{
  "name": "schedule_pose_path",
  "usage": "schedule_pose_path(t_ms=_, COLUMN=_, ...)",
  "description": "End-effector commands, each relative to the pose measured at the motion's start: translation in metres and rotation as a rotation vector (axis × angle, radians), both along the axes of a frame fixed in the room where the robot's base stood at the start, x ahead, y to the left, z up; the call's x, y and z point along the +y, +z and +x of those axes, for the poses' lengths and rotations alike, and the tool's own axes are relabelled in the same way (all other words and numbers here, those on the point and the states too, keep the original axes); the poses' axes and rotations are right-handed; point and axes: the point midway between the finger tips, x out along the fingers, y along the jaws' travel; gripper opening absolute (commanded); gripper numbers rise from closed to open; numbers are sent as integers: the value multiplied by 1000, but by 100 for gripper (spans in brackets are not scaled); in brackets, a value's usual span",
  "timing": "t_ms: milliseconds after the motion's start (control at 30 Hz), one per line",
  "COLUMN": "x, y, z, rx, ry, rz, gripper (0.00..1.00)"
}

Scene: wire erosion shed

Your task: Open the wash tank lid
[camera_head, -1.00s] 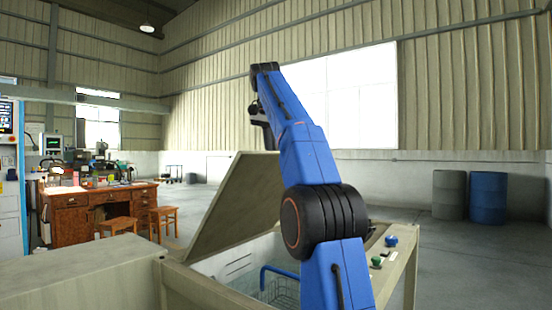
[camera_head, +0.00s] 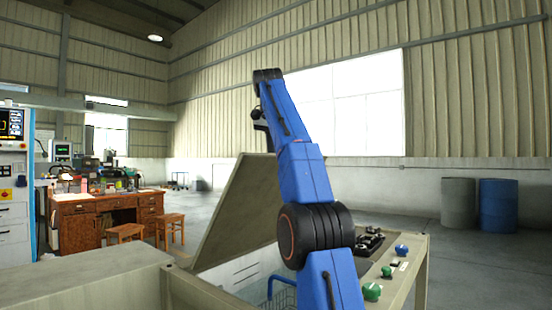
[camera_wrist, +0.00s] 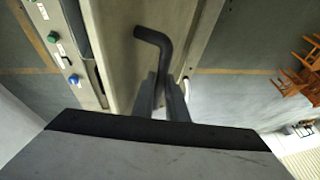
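The wash tank lid (camera_head: 232,215) is a flat grey-beige panel. It stands steeply tilted on the left side of the open wash tank (camera_head: 207,292) in the head view. In the wrist view the lid (camera_wrist: 125,75) carries a bent black handle (camera_wrist: 155,38). The two fingers of my gripper (camera_wrist: 162,98) lie close on either side of the handle's lower part and appear shut on it. A blue-handled wire basket (camera_head: 283,290) shows inside the tank, partly behind my arm.
A panel with green (camera_head: 372,291) and blue (camera_head: 401,250) knobs runs along the tank's right side. A grey counter (camera_head: 85,280) adjoins at left. A wooden desk (camera_head: 80,225) with stools stands behind it. Two drums (camera_head: 497,205) stand far right; open floor lies between.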

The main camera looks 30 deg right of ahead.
Motion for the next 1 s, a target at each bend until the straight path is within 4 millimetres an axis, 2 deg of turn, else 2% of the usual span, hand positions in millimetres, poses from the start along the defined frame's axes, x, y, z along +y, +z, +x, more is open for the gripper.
schedule_pose_path(t_ms=33, x=1, y=-4, z=4, rx=7, ry=4, rz=4, gripper=22)
schedule_pose_path(t_ms=67, x=1, y=-4, z=3, rx=7, ry=3, rz=3, gripper=29)
schedule_pose_path(t_ms=100, x=1, y=-4, z=3, rx=6, ry=3, rz=2, gripper=31)
schedule_pose_path(t_ms=1000, x=5, y=9, z=-3, rx=-2, ry=2, rz=-1, gripper=31)
